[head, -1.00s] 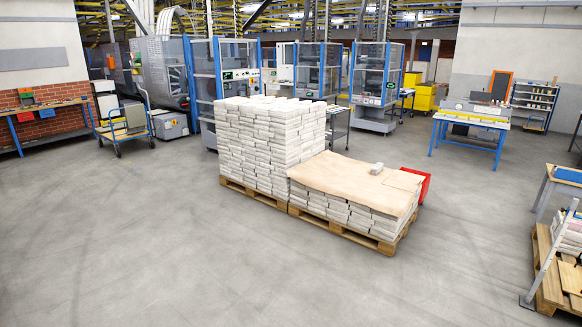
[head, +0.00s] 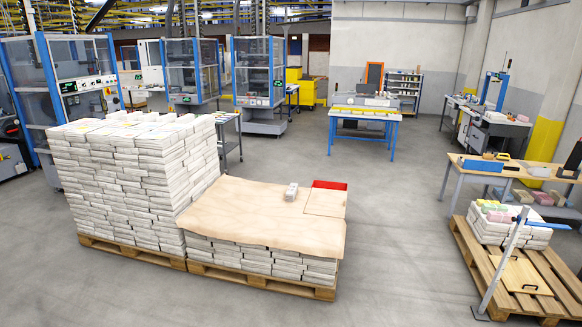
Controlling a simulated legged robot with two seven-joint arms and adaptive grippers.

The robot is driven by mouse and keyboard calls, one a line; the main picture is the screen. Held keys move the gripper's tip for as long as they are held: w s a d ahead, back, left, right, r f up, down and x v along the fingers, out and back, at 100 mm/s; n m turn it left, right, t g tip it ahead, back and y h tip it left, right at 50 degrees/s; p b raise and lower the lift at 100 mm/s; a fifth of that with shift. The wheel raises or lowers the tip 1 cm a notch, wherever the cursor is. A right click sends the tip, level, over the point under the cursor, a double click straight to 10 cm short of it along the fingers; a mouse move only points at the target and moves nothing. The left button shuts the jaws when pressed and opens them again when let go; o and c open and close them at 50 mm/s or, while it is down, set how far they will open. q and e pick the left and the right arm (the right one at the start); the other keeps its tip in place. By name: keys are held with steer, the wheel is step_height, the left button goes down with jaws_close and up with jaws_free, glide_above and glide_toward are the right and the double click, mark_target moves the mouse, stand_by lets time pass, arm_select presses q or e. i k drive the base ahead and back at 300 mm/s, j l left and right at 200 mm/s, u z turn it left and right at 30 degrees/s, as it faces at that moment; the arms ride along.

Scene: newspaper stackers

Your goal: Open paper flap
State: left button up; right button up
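A large tan paper sheet (head: 255,213) lies over the top of a low pallet stack of newspaper bundles (head: 265,262). Its front edge hangs wavy over the front of the bundles. A squarish paper flap (head: 325,203) shows as an outlined section at the sheet's right back corner, lying flat. A small light grey block (head: 291,192) sits on the sheet just left of the flap. Neither of my grippers is in view.
A taller newspaper stack (head: 130,185) stands on a pallet directly left. At the right is a pallet (head: 470,258) with bundles, a wooden board and a metal post. Open floor lies between the pallets.

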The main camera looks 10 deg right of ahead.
mark_target(321, 202)
steer(key=i+l+z, duration=0.2)
steer(key=i+z, duration=0.25)
steer(key=i, duration=0.25)
steer(key=i+z, duration=0.4)
steer(key=i, duration=0.35)
steer(key=i+j+z, duration=0.45)
steer(key=i, duration=0.25)
steer(key=i+l, duration=0.15)
steer(key=i, duration=0.4)
steer(key=i+l, duration=0.15)
steer(key=i, duration=0.4)
steer(key=i+l, duration=0.1)
steer(key=i, duration=0.4)
steer(key=i+l, duration=0.15)
steer(key=i, duration=0.4)
steer(key=u, duration=0.05)
